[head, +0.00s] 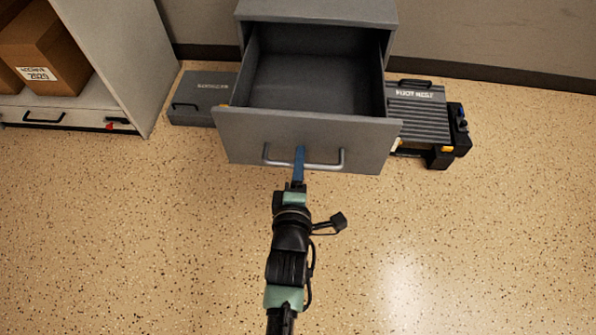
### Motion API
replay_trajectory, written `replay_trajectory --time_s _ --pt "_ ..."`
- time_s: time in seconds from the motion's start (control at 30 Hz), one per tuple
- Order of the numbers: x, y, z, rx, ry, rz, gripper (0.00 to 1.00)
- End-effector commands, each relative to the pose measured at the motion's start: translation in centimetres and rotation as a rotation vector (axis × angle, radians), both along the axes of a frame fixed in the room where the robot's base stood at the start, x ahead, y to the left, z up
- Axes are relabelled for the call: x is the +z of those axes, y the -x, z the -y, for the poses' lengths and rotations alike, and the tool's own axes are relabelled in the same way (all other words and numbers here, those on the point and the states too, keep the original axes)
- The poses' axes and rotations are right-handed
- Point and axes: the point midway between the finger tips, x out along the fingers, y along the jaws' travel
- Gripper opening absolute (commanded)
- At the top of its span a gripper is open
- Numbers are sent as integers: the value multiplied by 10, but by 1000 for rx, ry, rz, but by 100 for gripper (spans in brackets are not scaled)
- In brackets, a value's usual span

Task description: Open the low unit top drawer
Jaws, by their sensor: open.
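The grey low unit (318,10) stands against the wall at the top middle of the head view. Its top drawer (240,135) is pulled well out, and its inside looks empty. A silver bar handle (330,162) runs across the drawer front. My gripper (299,153) reaches up from below, with its blue fingers at the middle of the handle. It is open. The fingers overlap the bar in the picture, and I cannot tell whether they touch it.
A grey case (197,98) lies on the floor left of the unit. A ribbed foot rest (418,115) lies to the right. An open shelf unit (125,60) with a cardboard box (45,45) stands at the left. The speckled floor (450,240) in front is clear.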

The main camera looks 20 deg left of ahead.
Motion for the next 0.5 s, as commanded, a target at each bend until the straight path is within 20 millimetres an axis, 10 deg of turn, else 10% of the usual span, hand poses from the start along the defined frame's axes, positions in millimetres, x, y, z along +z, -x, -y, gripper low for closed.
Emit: replay_trajectory --time_s 0.5 --pt "21 86 25 0 1 -5 45"
